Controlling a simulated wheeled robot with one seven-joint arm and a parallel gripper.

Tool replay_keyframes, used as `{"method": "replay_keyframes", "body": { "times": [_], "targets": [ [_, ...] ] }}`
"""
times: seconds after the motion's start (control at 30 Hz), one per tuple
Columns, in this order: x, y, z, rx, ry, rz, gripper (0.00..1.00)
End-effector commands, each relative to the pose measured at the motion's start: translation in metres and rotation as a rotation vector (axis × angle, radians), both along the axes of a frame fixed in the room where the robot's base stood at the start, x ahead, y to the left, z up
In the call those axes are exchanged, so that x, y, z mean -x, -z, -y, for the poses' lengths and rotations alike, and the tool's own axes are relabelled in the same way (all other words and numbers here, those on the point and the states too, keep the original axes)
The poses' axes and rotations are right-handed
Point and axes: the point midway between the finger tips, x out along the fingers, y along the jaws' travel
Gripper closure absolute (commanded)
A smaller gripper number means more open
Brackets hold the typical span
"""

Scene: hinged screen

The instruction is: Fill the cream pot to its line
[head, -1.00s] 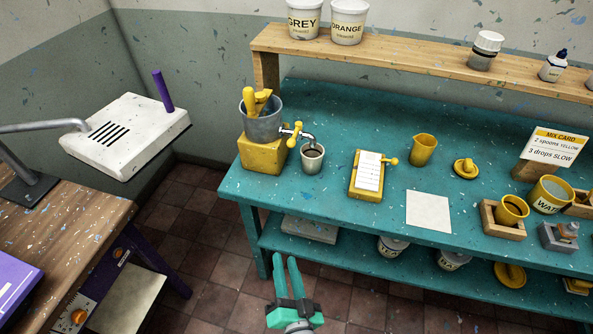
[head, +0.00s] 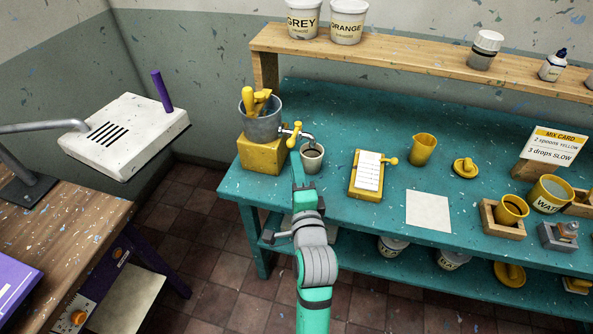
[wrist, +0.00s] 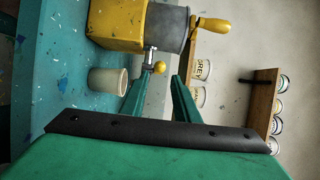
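The cream pot (head: 312,160) stands upright on the teal bench under the metal tap (head: 308,137); its inside looks dark and I cannot make out a line. It also shows in the wrist view (wrist: 107,82). The tap comes from a grey bucket (head: 262,124) on a yellow block (head: 263,155) and has a yellow-knobbed lever (head: 292,142). My gripper (head: 296,158) is just left of the pot, below the lever. In the wrist view my gripper (wrist: 163,78) is open and empty, with the yellow knob (wrist: 159,68) ahead of the gap between its fingers.
A wooden shelf (head: 400,57) with tubs runs above the back. The bench's left front corner is clear.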

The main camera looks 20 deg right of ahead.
Motion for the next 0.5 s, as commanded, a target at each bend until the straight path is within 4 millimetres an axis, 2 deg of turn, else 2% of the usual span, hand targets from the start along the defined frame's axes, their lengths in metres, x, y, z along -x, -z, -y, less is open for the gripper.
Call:
{"method": "replay_keyframes", "body": {
  "times": [0.5],
  "targets": [
    [-0.063,-0.001,0.010,0.002,-0.001,0.001,0.72]
  ]
}}
